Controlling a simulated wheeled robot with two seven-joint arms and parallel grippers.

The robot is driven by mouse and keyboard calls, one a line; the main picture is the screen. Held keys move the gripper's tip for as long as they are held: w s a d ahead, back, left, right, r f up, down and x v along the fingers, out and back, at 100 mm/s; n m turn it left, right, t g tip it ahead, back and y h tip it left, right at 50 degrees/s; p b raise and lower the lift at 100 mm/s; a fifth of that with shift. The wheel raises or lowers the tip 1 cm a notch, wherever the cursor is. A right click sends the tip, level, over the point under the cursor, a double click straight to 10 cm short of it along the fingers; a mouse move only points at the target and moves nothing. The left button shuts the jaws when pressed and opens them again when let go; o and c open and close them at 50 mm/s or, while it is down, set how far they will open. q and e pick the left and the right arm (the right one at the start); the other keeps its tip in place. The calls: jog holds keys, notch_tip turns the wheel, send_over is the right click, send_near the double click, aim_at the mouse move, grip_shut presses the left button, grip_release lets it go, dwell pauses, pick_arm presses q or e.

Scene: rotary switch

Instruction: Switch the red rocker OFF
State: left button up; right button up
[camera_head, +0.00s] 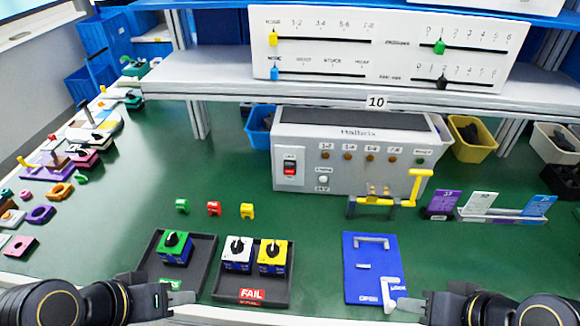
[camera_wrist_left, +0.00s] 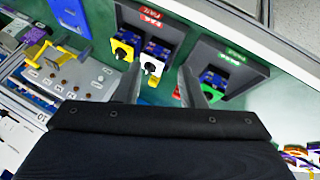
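The red rocker (camera_head: 290,168) sits in a white plate at the left end of the front of the grey Halbrix box (camera_head: 350,150) in the head view. It is too small to tell which side is pressed in. My left gripper (camera_head: 184,298) is low at the front edge of the table, well in front and to the left of the rocker. In the left wrist view its two fingers (camera_wrist_left: 160,88) are apart with nothing held between them. My right gripper (camera_head: 408,304) is at the front edge near the blue panel; its finger gap does not show clearly. I cannot make out the rocker in the left wrist view.
Black trays (camera_head: 216,249) with green, white and yellow switch blocks stand between my left gripper and the box. A blue panel (camera_head: 372,275) with white handles lies to the right. Small coloured clips (camera_head: 213,209) lie before the box. A shelf (camera_head: 340,87) overhangs it.

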pick_arm(q)
jog(key=shift+c, duration=0.2)
dwell(0.3)
grip_shut()
dwell(1.5)
